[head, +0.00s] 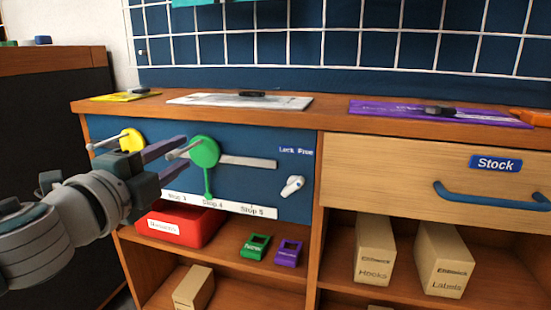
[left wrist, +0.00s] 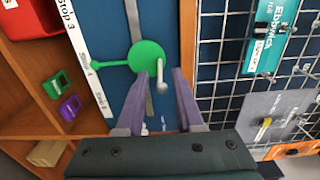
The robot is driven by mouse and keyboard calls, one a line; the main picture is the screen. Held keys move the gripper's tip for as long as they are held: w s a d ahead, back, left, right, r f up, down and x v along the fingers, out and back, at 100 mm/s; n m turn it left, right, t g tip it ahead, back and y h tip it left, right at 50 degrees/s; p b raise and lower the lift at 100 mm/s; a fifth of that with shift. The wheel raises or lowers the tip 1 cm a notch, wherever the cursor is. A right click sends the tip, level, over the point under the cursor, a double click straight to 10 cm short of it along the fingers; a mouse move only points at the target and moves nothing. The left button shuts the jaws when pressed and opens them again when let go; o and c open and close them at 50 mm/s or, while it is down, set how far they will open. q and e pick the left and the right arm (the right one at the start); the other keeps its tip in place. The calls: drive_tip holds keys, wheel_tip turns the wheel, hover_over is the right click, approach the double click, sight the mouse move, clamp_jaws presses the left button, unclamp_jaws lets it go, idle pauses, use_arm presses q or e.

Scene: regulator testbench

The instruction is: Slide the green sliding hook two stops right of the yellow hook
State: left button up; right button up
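The green sliding hook (head: 205,151) is a round disc with a grey peg, on a slot in the blue panel. Its pointer hangs down at the Stop 4 label on the white strip (head: 236,207). The yellow hook (head: 132,140) sits to its left, also with a peg. My left gripper (head: 190,149) is at the green hook, fingers open on either side of the peg. In the left wrist view the peg stands between the fingertips (left wrist: 160,76), with gaps visible; the green disc (left wrist: 146,53) is just beyond. My right gripper is out of view.
The slot (head: 249,162) runs clear to the right of the green hook. A white knob (head: 292,187) sits below the Lock/Free label. A red bin (head: 180,224) and small green and purple items stand on the shelf below. A drawer (head: 400,180) is at right.

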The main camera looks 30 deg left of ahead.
use_arm(q)
drive_tip(key=v, duration=0.8)
drive_tip(key=shift+s+f, duration=0.1)
